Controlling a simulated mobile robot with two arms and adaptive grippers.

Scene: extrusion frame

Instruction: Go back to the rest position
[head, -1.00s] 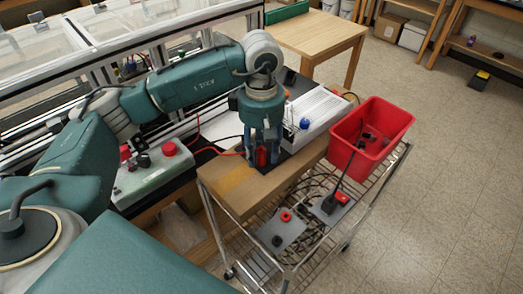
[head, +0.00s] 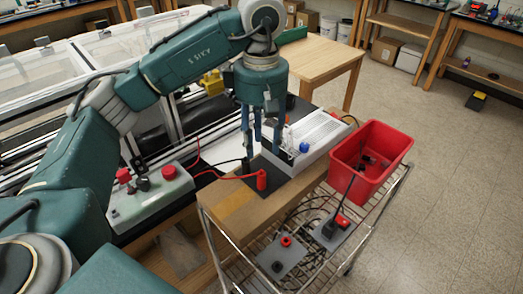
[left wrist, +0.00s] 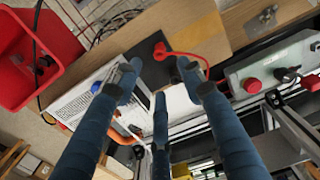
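My left gripper (head: 262,150) hangs fingers-down above the cart, its blue fingers spread and empty. It also shows in the left wrist view (left wrist: 159,75), with a gap between the fingertips. Below it a red plug (head: 262,181) with a red cable stands on a dark plate (head: 270,190) on the wooden cart top; the fingertips are above it and apart from it. The plug shows in the left wrist view (left wrist: 160,50) beyond the fingertips. My right gripper is in neither view.
A white breadboard-like box (head: 322,138) stands just right of the gripper. A red bin (head: 372,160) is on the cart's right end. A control box (head: 150,196) with red buttons lies left. Framed clear panels (head: 50,90) stand behind my arm.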

